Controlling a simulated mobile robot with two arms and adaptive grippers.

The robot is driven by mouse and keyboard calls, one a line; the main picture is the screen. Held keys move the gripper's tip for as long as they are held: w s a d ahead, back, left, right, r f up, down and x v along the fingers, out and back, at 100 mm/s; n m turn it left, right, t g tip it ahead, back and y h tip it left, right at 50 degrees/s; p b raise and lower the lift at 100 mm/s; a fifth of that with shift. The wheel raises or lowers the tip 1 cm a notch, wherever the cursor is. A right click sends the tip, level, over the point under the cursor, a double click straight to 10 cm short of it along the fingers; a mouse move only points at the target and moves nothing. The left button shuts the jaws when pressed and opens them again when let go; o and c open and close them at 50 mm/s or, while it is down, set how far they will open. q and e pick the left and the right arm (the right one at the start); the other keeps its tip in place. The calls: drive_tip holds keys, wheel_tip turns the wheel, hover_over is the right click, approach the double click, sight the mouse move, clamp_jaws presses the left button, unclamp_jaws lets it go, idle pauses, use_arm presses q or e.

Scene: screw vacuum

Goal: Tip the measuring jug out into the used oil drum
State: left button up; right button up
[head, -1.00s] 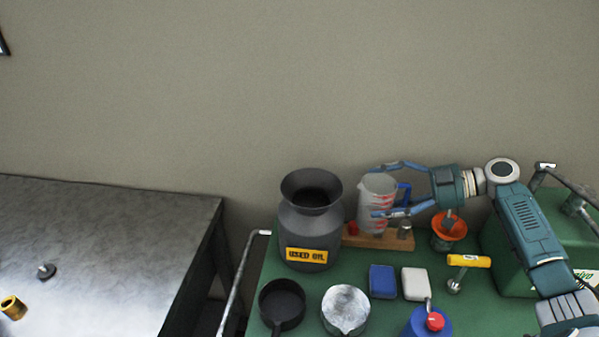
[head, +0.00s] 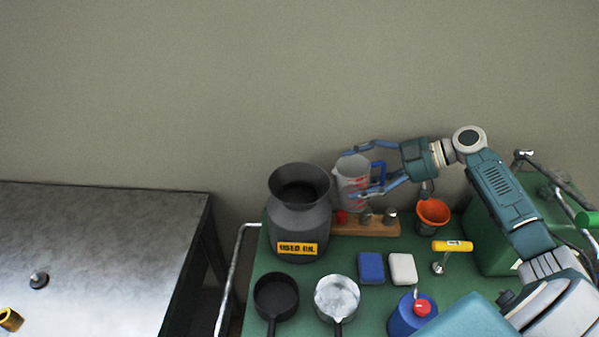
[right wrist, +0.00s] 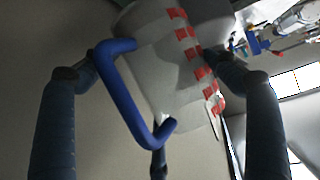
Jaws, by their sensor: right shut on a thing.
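The measuring jug (head: 352,172) is translucent with red markings and a blue handle. My right gripper (head: 360,172) is shut on the jug, one finger on each side, and holds it nearly upright just right of the drum's mouth. In the right wrist view the jug (right wrist: 170,60) sits between the fingers with its blue handle towards the camera. The used oil drum (head: 300,222) is dark grey with a wide flared mouth and a yellow "USED OIL" label. It stands upright on the green top. The jug's contents cannot be made out. My left gripper is not in view.
A wooden block with fittings (head: 370,228) lies behind, right of the drum. An orange funnel (head: 432,212), blue box (head: 371,268), white box (head: 403,268), yellow-handled tool (head: 453,246), blue can (head: 405,322) and two pans stand on the green cart top (head: 340,255). A metal table (head: 110,240) is at left.

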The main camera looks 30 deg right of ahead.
sight(338, 162)
drive_tip(key=r+h+p, duration=0.1)
drive_tip(key=r+p, duration=0.1)
drive_tip(key=p, duration=0.1)
drive_tip(key=a+r+g+h+p, duration=0.1)
drive_tip(key=r+p, duration=0.2)
drive_tip(key=p, duration=0.1)
drive_tip(key=a+r+n+h+p, duration=0.1)
drive_tip(key=r+p, duration=0.2)
drive_tip(key=shift+w+a, duration=0.25)
drive_tip(key=shift+w, duration=0.05)
drive_tip(key=shift+w+a+r+n+g+h+p, duration=0.1)
drive_tip(key=shift+a+r+n+g+h+p, duration=0.1)
drive_tip(key=shift+a+g+h+p, duration=0.55)
drive_tip(key=shift+w+a+r+n+g+h+p, duration=0.2)
drive_tip(key=shift+h+p, duration=0.3)
drive_tip(key=shift+h, duration=0.6)
drive_tip(key=shift+w+a+r+n+g+h+p, duration=0.1)
drive_tip(key=shift+a+r+g+h+p, duration=0.2)
drive_tip(key=shift+h+p, duration=0.5)
